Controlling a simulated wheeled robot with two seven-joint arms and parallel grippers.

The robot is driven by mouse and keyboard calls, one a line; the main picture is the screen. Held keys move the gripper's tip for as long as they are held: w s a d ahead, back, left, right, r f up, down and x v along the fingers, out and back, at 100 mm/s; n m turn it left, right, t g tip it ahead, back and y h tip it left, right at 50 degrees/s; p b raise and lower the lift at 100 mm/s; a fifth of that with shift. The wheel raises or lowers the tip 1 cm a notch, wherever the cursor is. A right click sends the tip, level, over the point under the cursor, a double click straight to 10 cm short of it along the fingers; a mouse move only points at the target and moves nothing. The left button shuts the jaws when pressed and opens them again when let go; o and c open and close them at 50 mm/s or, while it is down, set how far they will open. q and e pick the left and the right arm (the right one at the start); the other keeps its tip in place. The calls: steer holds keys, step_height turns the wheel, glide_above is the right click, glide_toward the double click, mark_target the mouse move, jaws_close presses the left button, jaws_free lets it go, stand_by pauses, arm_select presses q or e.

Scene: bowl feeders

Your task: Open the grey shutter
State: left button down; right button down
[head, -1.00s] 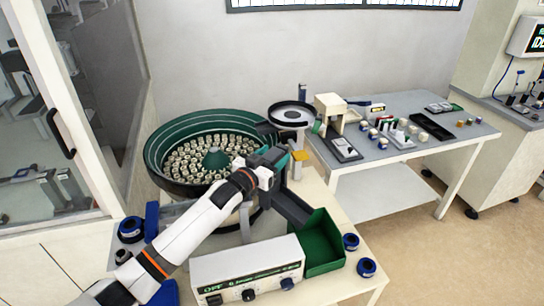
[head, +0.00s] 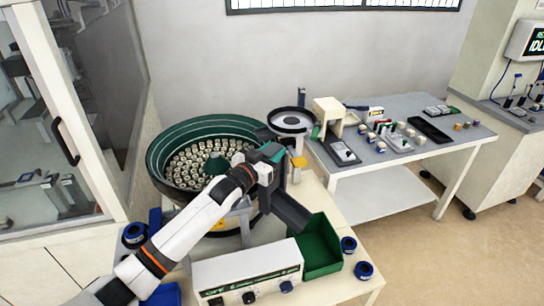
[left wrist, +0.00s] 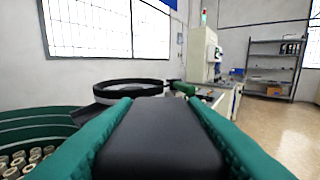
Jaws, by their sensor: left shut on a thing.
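My left gripper (head: 274,152) is beside the right side of the bowl feeder, over the upper end of a dark chute (head: 286,208). In the left wrist view, its two green fingers (left wrist: 160,112) press on both sides of a flat dark grey piece, which I take for the grey shutter (left wrist: 158,140). The gripper is shut on it. In the head view the hand and fingers hide most of this piece, so I cannot tell how far open it is. My right gripper is not in view.
The green-rimmed bowl feeder (head: 168,138) holds many small parts. A green bin (head: 322,250) sits below the chute, beside a white control box (head: 247,279). A small round feeder (head: 291,121) stands behind the gripper. A grey side table (head: 385,172) with small items is to the right.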

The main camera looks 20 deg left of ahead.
arm_select(q)
steer(key=c, duration=0.9)
jaws_free()
steer(key=shift+f, duration=0.1)
steer(key=shift+s+f, duration=0.1)
steer(key=shift+s+a, duration=0.15)
steer(key=shift+s, duration=0.1)
steer(key=b+v, duration=0.1)
steer(key=v, duration=1)
steer(key=shift+s, duration=0.15)
